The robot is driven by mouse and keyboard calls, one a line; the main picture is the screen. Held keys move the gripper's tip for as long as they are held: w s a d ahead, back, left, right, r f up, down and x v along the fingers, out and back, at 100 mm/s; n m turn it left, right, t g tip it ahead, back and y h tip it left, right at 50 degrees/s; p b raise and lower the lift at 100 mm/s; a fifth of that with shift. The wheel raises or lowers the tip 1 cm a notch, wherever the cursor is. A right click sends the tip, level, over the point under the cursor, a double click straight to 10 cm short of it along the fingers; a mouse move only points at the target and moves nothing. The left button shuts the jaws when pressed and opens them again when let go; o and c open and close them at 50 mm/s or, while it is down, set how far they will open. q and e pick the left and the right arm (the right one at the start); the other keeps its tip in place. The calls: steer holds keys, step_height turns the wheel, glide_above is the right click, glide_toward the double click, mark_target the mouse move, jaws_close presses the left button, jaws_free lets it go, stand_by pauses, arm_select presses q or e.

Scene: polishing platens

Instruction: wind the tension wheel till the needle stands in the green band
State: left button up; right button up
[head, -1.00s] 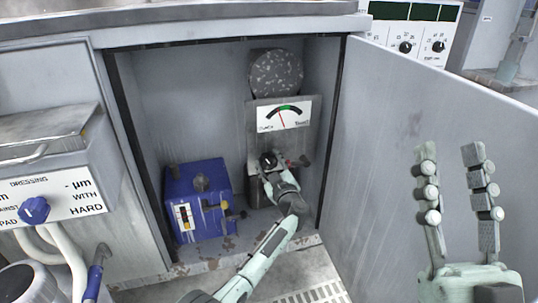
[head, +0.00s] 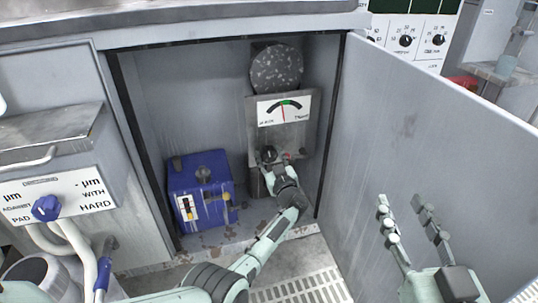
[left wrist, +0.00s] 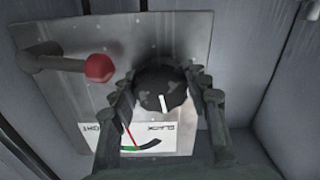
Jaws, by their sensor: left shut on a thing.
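The black tension wheel (left wrist: 162,88) with a white mark sits on a grey plate inside the open cabinet; it also shows in the head view (head: 268,153). My left gripper (left wrist: 165,75) is shut on it, one finger on each side. Above the wheel in the head view is the white gauge (head: 266,119), with a black arc, a green band (head: 291,102) and a red needle (head: 283,114). The needle stands nearly upright, its tip at or close to the green's slack-side edge; I cannot tell whether it is inside. My right gripper (head: 400,200) is open and empty, before the door.
A red-knobbed lever (left wrist: 98,67) sticks out beside the wheel. A blue box (head: 203,205) stands left on the cabinet floor. A speckled grey disc (head: 276,69) is above the gauge. The open cabinet door (head: 420,150) fills the right side.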

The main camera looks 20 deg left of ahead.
mark_target(266, 123)
arm_select(q)
steer(key=shift+r, duration=0.1)
steer(key=o, duration=1.2)
steer(key=shift+c, duration=0.2)
step_height(266, 123, up, 10)
steer(key=shift+f, duration=0.1)
